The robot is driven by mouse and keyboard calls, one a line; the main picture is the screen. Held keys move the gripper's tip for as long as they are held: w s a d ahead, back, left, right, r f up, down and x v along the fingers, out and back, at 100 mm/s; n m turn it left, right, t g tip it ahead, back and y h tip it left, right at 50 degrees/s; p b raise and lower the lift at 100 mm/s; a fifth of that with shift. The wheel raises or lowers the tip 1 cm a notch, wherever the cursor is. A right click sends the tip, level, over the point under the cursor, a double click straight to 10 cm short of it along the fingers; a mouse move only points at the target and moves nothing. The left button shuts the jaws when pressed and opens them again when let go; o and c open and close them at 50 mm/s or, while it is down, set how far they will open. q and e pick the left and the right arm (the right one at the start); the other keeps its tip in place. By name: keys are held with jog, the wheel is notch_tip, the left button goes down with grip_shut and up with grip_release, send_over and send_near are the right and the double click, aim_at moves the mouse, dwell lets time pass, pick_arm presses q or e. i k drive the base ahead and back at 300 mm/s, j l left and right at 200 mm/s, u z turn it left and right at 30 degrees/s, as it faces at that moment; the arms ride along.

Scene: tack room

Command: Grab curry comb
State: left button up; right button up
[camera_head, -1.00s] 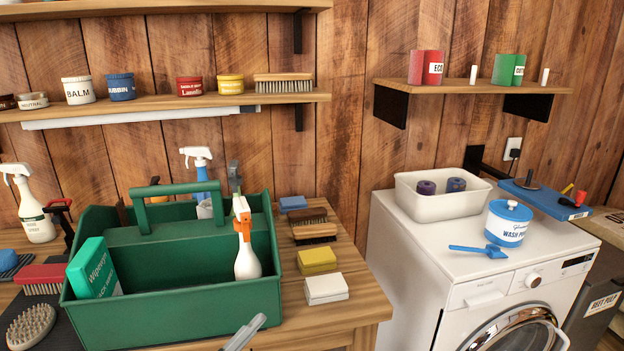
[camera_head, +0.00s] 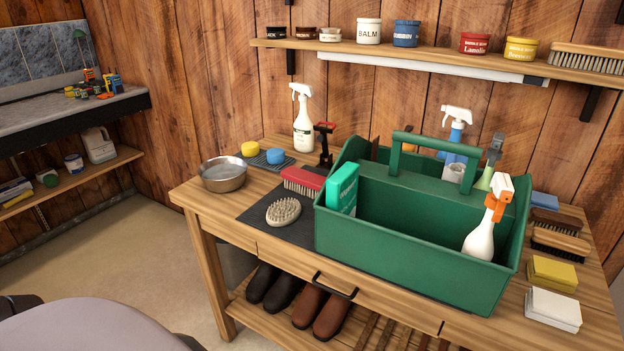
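An oval, beige grooming tool with a nubbed or bristled top (camera_head: 283,211), which looks like the curry comb, lies on a dark mat (camera_head: 258,222) on the wooden workbench. It sits left of the green tote (camera_head: 405,262) and in front of a red-backed brush (camera_head: 303,181). Its nubbed side faces up, and nothing covers it. I cannot tell for certain from its shape that it is the curry comb. Neither of my grippers shows in the head view.
A metal bowl (camera_head: 223,174) stands at the bench's left end. A spray bottle (camera_head: 303,120) stands behind the mat. The teal box (camera_head: 342,188) leans in the tote beside the comb. A drawer handle (camera_head: 334,287) juts from the bench front. Floor at left is open.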

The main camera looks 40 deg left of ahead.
aim_at(283, 213)
jog(key=j+u, duration=0.1)
jog(key=u, duration=0.75)
jog(key=j+u, duration=0.15)
jog(key=u, duration=0.3)
